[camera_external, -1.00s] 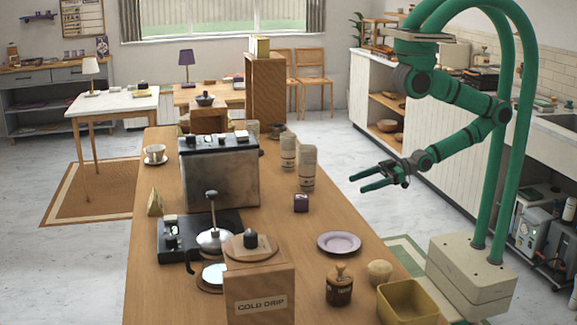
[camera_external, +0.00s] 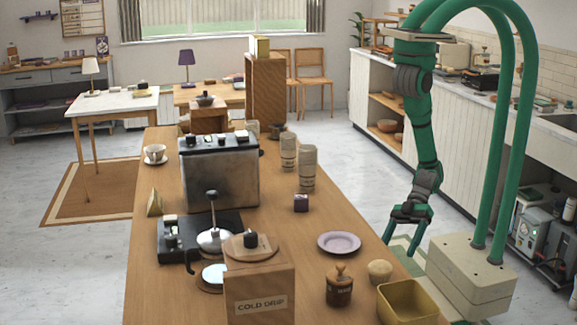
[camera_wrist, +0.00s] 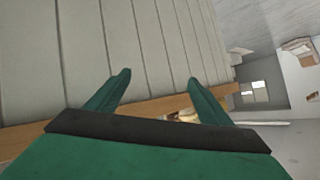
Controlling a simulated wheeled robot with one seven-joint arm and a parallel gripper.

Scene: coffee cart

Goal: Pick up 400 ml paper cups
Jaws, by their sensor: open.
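Two tall, pale cup stacks with dark printing stand upright on the wooden counter, a rear stack (camera_external: 288,152) and a front stack (camera_external: 307,169), right of the metal machine. They look like paper cups; I cannot read their size. My gripper (camera_external: 402,243) hangs pointing down beside the counter's right edge, empty, well to the right of and nearer the camera than the stacks. In the wrist view my gripper (camera_wrist: 158,78) shows two spread green fingers with nothing between them. I make out no cup stack in the wrist view.
The metal machine (camera_external: 219,175) stands left of the stacks. The wrist view shows pale panelling (camera_wrist: 80,50) close by.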

